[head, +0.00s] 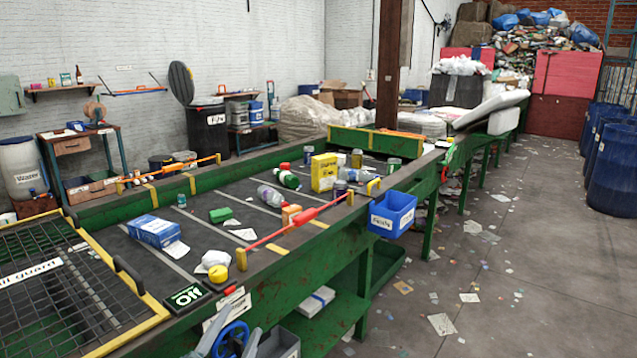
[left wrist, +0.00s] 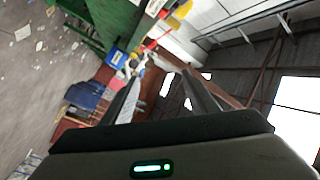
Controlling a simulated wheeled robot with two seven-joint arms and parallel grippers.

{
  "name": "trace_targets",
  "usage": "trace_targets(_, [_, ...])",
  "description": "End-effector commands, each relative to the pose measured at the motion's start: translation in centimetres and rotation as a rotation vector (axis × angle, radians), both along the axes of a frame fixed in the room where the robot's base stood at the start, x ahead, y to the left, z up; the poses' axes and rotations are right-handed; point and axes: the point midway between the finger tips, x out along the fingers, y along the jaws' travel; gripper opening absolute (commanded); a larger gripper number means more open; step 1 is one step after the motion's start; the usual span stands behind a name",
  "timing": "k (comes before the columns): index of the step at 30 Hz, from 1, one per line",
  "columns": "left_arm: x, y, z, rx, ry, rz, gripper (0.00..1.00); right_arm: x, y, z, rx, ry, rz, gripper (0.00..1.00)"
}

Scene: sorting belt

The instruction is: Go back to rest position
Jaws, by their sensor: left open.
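My left gripper (head: 236,338) shows at the bottom edge of the head view, its two grey fingers apart in front of a blue handwheel (head: 232,332). It is low beside the near side of the sorting belt, and nothing shows between the fingers. In the left wrist view the same gripper (left wrist: 160,76) has both fingers spread and empty, with the tilted room beyond. My right gripper is in neither view.
The green-framed belt (head: 330,225) carries a blue box (head: 154,231), a yellow box (head: 323,172), bottles and cans. A mesh guard (head: 75,285) covers its near end. A blue bin (head: 392,214) hangs on its side. Scraps litter the otherwise open floor (head: 520,270) at right.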

Motion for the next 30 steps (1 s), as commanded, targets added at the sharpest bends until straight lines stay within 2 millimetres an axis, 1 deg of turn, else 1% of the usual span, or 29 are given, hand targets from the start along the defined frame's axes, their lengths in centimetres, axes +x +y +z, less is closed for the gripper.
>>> trace_targets(1, [-1.3, 1.0, -2.9, -0.050, 0.100, 0.039, 0.54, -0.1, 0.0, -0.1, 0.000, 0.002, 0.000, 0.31])
trace_targets(2, [-2.0, 1.7, -4.6, -0.078, 0.161, 0.064, 0.54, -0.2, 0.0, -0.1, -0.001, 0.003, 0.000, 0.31])
trace_targets(3, [-3.1, 2.4, -6.7, -0.114, 0.238, 0.096, 0.54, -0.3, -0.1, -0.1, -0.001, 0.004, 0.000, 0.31])
trace_targets(5, [-5.0, 3.4, -9.8, -0.161, 0.353, 0.140, 0.54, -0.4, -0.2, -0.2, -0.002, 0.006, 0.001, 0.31])
trace_targets(6, [-6.4, 4.1, -11.8, -0.192, 0.428, 0.171, 0.54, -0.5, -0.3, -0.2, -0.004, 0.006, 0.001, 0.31])
trace_targets(8, [-8.8, 4.8, -14.7, -0.234, 0.539, 0.213, 0.54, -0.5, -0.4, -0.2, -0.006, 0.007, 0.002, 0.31])
trace_targets(9, [-10.6, 5.3, -16.5, -0.259, 0.611, 0.241, 0.54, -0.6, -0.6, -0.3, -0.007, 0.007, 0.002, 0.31])
trace_targets(11, [-13.4, 5.8, -19.0, -0.295, 0.720, 0.282, 0.54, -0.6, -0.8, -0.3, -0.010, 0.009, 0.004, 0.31])
trace_targets(12, [-15.3, 6.1, -20.6, -0.318, 0.789, 0.307, 0.54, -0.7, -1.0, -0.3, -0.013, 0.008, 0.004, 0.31])
trace_targets(15, [-19.7, 6.6, -23.5, -0.362, 0.939, 0.363, 0.54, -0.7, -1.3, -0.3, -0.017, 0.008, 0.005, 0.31])
trace_targets(18, [-23.3, 6.8, -25.4, -0.391, 1.051, 0.403, 0.54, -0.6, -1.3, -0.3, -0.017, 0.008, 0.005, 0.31])
trace_targets(21, [-26.2, 6.9, -26.6, -0.412, 1.138, 0.435, 0.54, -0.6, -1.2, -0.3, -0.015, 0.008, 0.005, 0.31])
trace_targets(30, [-33.4, 6.9, -28.7, -0.453, 1.340, 0.506, 0.54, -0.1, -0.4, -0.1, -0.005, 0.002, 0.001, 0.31])
